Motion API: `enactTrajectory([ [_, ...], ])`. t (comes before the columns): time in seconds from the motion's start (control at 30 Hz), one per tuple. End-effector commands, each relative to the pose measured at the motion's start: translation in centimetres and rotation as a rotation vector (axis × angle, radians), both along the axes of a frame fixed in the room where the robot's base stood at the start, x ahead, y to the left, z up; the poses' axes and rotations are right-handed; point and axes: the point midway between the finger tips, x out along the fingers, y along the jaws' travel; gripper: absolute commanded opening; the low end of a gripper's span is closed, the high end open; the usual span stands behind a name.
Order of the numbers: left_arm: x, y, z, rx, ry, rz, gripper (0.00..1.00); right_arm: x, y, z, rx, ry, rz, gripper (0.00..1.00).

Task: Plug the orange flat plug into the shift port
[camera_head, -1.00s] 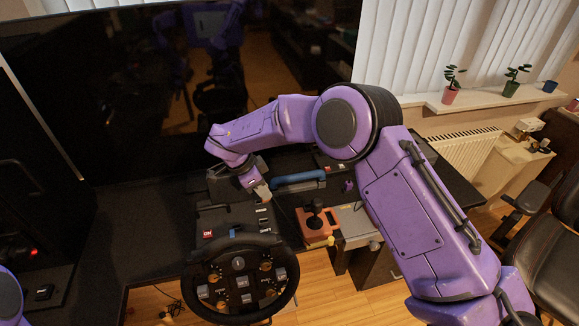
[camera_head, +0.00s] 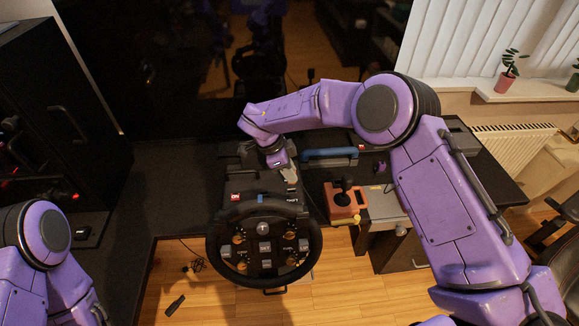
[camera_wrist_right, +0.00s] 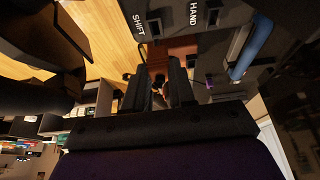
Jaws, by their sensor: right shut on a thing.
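My right gripper (camera_head: 289,173) is above the right side of the black wheel base (camera_head: 258,187), behind the steering wheel (camera_head: 264,246). The shift port (camera_wrist_right: 153,27), beside the white SHIFT label (camera_wrist_right: 138,24), lies just beyond the fingertips. Whether the plug touches the port cannot be told. My left arm is at the lower left in the head view; its gripper is out of frame.
The HAND port (camera_wrist_right: 213,17) is beside the shift port. An orange shifter (camera_head: 345,196) and a blue-handled handbrake (camera_head: 329,154) stand right of the wheel base.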

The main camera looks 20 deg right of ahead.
Motion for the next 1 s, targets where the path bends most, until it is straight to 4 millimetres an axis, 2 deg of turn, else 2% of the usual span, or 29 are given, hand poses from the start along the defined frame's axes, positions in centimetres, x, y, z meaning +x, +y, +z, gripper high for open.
enactTrajectory([
  [0.03,0.00,0.00,-0.53,0.000,0.000,0.000,0.70,0.02,0.00,-0.72,0.001,0.000,0.000,0.00],
  [0.23,0.01,0.00,-0.94,0.000,0.000,0.000,0.70,0.02,0.00,-1.62,0.000,-0.001,-0.001,0.00],
  [1.0,0.00,0.01,-0.41,0.000,0.000,0.000,0.70,0.02,-0.07,-1.52,0.001,-0.001,-0.002,0.00],
])
